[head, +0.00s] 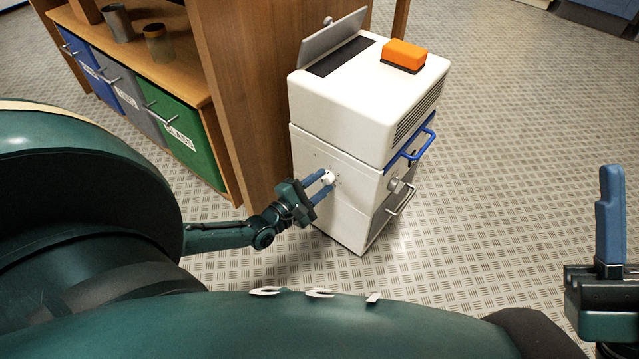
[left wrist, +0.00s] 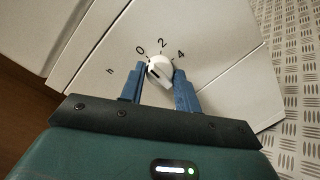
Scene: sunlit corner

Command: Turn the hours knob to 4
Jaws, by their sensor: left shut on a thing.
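The hours knob (head: 328,178) is a small white knob on the side face of a white cabinet (head: 340,215). In the left wrist view the knob (left wrist: 161,70) has the marks 0, 2 and 4 around its upper side and an "h" to the left. A dark mark shows on its lower left part; I cannot tell which number it points at. My left gripper (head: 322,184) has its blue fingers on either side of the knob, shut on it. My right gripper (head: 609,225) is at the right edge, away from the cabinet, with only one finger clearly showing.
The cabinet's front has a blue handle (head: 417,146), a grey knob (head: 397,186) and a metal handle (head: 401,199). An orange block (head: 404,55) lies on top beside a raised grey lid (head: 333,36). A wooden shelf unit (head: 240,80) stands close at left. The floor at right is clear.

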